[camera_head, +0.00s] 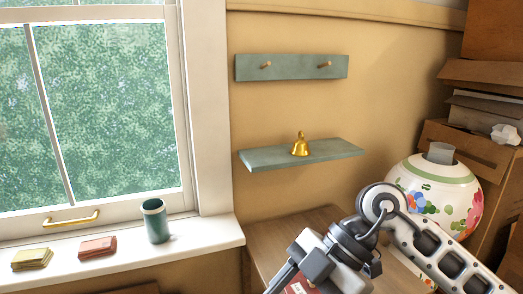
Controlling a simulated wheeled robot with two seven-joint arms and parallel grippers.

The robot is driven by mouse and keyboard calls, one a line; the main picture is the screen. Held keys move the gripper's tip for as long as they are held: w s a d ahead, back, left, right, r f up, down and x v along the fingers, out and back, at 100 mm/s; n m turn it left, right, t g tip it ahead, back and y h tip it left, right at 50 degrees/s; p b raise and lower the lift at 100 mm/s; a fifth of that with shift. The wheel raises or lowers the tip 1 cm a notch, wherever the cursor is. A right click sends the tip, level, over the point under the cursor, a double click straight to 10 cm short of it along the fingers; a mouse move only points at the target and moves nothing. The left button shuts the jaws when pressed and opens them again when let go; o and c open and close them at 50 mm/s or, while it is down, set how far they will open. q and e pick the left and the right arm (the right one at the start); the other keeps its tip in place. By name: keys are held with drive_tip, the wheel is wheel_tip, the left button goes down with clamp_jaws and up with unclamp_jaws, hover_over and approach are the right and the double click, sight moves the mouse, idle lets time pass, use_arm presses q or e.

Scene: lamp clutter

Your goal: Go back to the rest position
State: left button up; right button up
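My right arm comes in from the lower right, bends at a raised joint and points down and left. My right gripper (290,272) is at the bottom centre, above the wooden table and in front of the lower shelf. Its dark fingers run partly out of the bottom edge, so I cannot tell whether they are open or shut. A small red and white thing (299,287) shows just below the fingers. I cannot tell whether they touch it. My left gripper is not in view.
A wooden table (270,240) carries a flowered lamp base (408,172) close behind my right arm. A gold bell (300,147) stands on a green shelf (262,160). The windowsill (125,256) holds a green cup (155,222) and two small stacks. Boxes (470,150) are piled at right.

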drive_tip(key=s+a+r+t+y, duration=0.2)
drive_tip(key=a+r+y, duration=0.4)
drive_tip(key=y, duration=0.7)
drive_tip(key=w+d+f+m+t+h, duration=0.4)
drive_tip(key=f+m+t, duration=0.1)
drive_tip(key=m+t, duration=0.45)
drive_tip(key=w+d+f+m+t+h, duration=0.3)
drive_tip(key=d+f+m+t+h, duration=0.15)
drive_tip(key=m+t, duration=0.5)
drive_tip(key=s+d+f+m+g+h, duration=0.1)
drive_tip(key=s+d+f+g+h, duration=0.1)
drive_tip(key=f, duration=0.5)
drive_tip(key=s+d+f+m+g+h, duration=0.1)
drive_tip(key=s+d+f+g+h, duration=0.1)
drive_tip(key=s+f, duration=0.4)
drive_tip(key=s+d+f+m+g+h, duration=0.1)
drive_tip(key=s+d+f+g+h, duration=0.2)
drive_tip(key=f, duration=0.7)
drive_tip(key=s+d+h, duration=0.1)
drive_tip(key=h, duration=0.1)
drive_tip(key=shift+h, duration=0.35)
drive_tip(key=shift+s, duration=0.1)
